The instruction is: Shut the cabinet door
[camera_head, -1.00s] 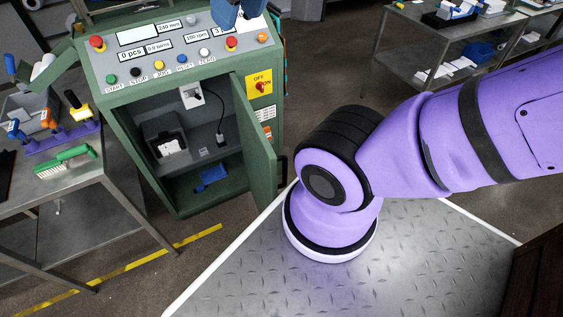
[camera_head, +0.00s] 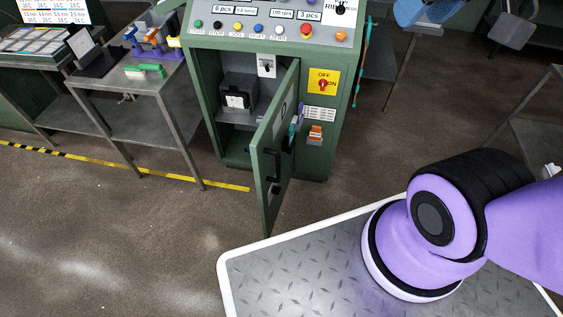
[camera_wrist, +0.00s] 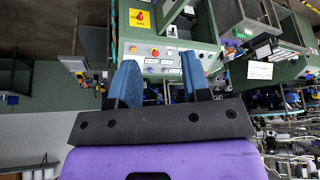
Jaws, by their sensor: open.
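The green cabinet (camera_head: 336,145) stands left of the middle in the head view, with its sloped control panel on top. Its green door (camera_head: 263,195) is open, hinged at the right of the opening and standing out towards me. Its outer face shows, with a black handle (camera_head: 277,165) near the free edge. My gripper (camera_wrist: 160,82) shows in the wrist view as two blue fingers, apart and empty. The panel (camera_wrist: 160,54) appears upside down beyond the fingers. No contact with the door shows. I cannot make out my gripper for certain in the head view.
A black-and-grey device (camera_head: 238,95) sits inside the cabinet. A metal table (camera_head: 115,88) with tools stands to the left. A yellow floor line (camera_head: 225,185) runs towards the cabinet. Floor left of the door is clear. My base platform's white-edged corner lies just in front and right of the door.

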